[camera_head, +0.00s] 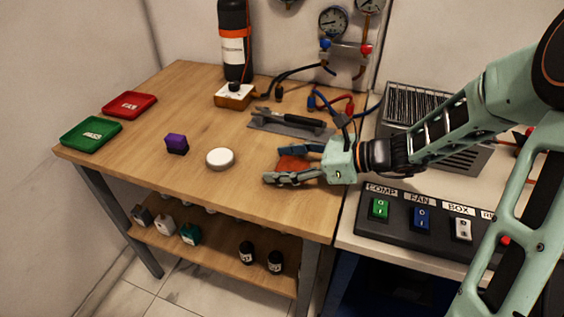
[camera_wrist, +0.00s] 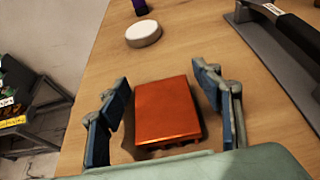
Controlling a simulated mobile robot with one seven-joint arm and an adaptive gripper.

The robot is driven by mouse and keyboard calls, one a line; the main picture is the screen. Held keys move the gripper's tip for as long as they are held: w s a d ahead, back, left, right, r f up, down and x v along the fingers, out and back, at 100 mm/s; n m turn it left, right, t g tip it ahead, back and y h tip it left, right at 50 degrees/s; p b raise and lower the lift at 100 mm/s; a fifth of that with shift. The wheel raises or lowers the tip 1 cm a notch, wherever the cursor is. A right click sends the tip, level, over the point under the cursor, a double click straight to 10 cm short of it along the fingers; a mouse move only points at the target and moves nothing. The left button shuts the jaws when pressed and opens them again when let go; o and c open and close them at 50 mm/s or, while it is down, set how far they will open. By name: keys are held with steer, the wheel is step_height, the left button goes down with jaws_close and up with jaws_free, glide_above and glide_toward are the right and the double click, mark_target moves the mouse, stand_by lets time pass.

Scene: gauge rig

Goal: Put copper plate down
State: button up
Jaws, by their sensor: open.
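The copper plate (camera_wrist: 167,112) is an orange-brown square block. In the wrist view it lies between the two fingers of my gripper (camera_wrist: 164,108), with a gap on each side. It appears to rest on the wooden table (camera_wrist: 105,58). In the head view the plate (camera_head: 291,163) is partly hidden by my gripper (camera_head: 272,165), which is at the right part of the table with its fingers spread and low over the wood.
A white round puck (camera_head: 220,158) and a purple block (camera_head: 176,143) stand left of my gripper. A grey tool with a dark handle (camera_head: 290,122) lies behind it. Red (camera_head: 129,105) and green (camera_head: 91,134) trays sit far left. A switch panel (camera_head: 420,225) is at right.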

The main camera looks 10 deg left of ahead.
steer(key=shift+d+r, duration=0.2)
steer(key=shift+r, duration=0.05)
steer(key=p+v, duration=0.2)
steer(key=v, duration=0.9)
steer(key=shift+s+d+p, duration=0.1)
steer(key=shift+d+p, duration=0.25)
steer(key=shift+a, duration=0.1)
